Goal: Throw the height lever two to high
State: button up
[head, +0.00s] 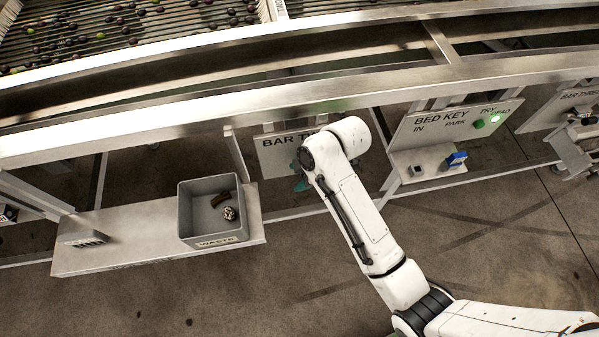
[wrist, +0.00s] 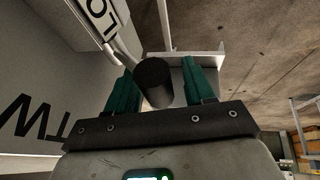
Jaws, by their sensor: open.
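The lever's black cylindrical knob (wrist: 154,84) shows in the wrist view, with a pale rod running up and left from it. My gripper (wrist: 163,68) is open, with a green finger on each side of the knob. I cannot tell whether either finger touches it. A white label plate reading "LO" (wrist: 102,14) is at the top left, beside the rod. The panel (wrist: 35,75) carries the letters "TW". In the head view the panel marked "BAR T" (head: 275,155) is partly covered by my arm. My gripper (head: 301,184) shows there only as a bit of green; the lever is hidden.
A grey waste bin (head: 185,215) holding a few bits stands on a shelf (head: 120,225) at the left. The bed key panel (head: 440,125) and another bar panel (head: 575,98) are to the right. The steel frame rail (head: 330,108) runs above.

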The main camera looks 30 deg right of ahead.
jog(key=shift+f, duration=0.15)
grip_shut()
dwell(0.4)
